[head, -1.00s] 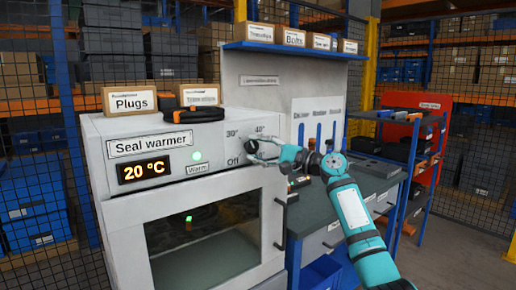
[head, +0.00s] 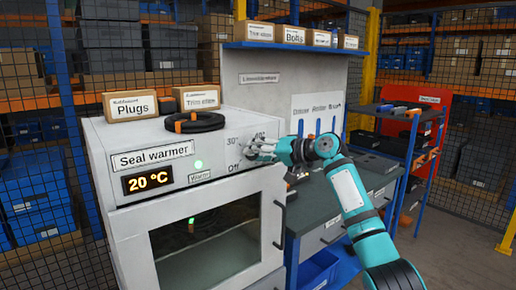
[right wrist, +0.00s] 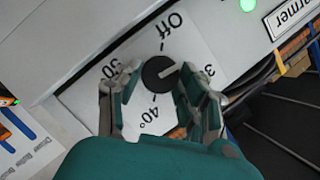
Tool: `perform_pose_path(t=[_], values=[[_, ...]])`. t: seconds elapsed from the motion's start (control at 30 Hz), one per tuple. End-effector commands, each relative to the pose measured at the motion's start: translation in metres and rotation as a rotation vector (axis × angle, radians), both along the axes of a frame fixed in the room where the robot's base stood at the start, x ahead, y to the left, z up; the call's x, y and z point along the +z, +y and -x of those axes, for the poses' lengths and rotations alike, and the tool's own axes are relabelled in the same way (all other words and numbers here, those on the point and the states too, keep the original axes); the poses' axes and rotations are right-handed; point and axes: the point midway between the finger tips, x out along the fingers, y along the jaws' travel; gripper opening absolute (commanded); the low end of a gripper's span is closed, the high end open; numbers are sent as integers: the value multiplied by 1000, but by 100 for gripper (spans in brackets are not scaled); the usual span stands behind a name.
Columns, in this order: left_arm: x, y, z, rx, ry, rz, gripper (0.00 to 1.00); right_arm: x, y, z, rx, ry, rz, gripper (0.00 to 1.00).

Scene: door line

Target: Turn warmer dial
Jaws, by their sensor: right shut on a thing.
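The seal warmer (head: 150,205) is a white box with a dark window; its display (head: 147,180) reads 20 °C and a green lamp (head: 198,164) is lit. My right gripper (head: 256,147) is at the dial on the warmer's front, hiding most of it in the head view. In the right wrist view, the black round dial (right wrist: 157,75) sits between the fingers of my right gripper (right wrist: 160,98), which is shut on it. The dial's pale pointer mark (right wrist: 172,68) points right, towards the 30° side. Off, 40° and 50° labels surround it. My left gripper is not in view.
A black ring (head: 194,122) with orange marks and labelled boxes (head: 131,105) lie on top of the warmer. A dark-topped bench (head: 325,210) stands to the right, below my right arm. The warmer's door handle (head: 281,222) is below the dial.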

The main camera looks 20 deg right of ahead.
Motion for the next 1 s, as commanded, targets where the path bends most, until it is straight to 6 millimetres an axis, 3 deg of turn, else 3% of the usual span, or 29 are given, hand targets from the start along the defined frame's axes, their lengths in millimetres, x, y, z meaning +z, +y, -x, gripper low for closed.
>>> perform_pose_path(t=[0.6, 1.0], values=[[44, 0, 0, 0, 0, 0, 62, 2, 4, 2, 4, -192, 548, 7], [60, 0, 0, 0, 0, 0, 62, 1, 6, 2, 5, -281, 795, 7]])
